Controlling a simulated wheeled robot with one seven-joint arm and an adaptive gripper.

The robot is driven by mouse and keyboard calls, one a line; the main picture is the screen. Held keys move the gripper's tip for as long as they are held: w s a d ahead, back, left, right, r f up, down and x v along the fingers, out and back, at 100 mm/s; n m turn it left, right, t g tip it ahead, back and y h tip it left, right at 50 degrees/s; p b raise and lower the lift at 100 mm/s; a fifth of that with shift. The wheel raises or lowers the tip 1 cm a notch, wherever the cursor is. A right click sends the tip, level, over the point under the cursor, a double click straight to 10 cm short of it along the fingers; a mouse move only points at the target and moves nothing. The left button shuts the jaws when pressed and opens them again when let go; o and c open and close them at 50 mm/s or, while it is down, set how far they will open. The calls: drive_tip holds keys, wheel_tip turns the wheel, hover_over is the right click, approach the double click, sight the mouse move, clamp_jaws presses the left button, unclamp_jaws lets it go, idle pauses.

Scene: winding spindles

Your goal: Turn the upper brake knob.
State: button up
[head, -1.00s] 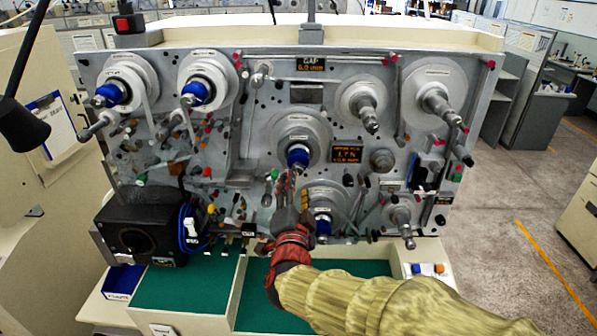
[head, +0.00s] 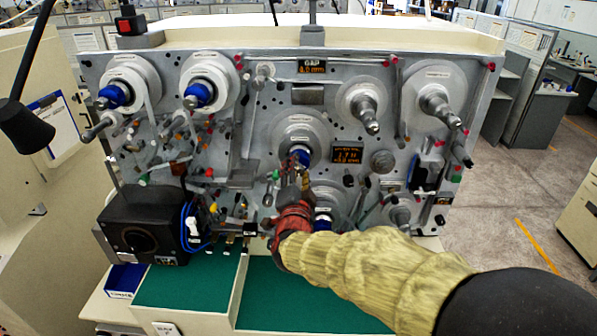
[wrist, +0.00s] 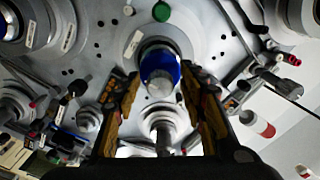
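The blue knob with a silver end (head: 303,158) sits at the hub of the middle grey disc on the machine's front panel. It shows in the wrist view (wrist: 159,67) too, between and just beyond the fingertips. I take it for the upper brake knob, as a second blue knob (head: 323,214) sits below it, partly hidden by my arm. My gripper (wrist: 162,82) is open, with one finger on each side of the knob. In the head view my gripper (head: 297,172) covers the knob's lower part. I cannot tell whether the fingers touch it.
Two more blue-knobbed hubs (head: 113,95) (head: 198,94) are at the upper left. Silver spindles (head: 436,103) project at the right. Small rollers and pins surround the middle disc. A black box (head: 140,232) stands at lower left, and a green work surface (head: 195,287) lies below.

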drive_tip(key=shift+c, duration=1.1)
drive_tip(key=c, duration=0.8)
drive_tip(key=shift+n, duration=0.3)
drive_tip(key=n, duration=0.3)
drive_tip(key=shift+n+b, duration=0.3)
drive_tip(key=shift+n, duration=0.1)
drive_tip(key=n, duration=0.3)
drive_tip(key=shift+n, duration=0.3)
drive_tip(key=n+p, duration=0.1)
drive_tip(key=n, duration=0.3)
drive_tip(key=shift+n+p, duration=0.7)
drive_tip(key=shift+n, duration=1)
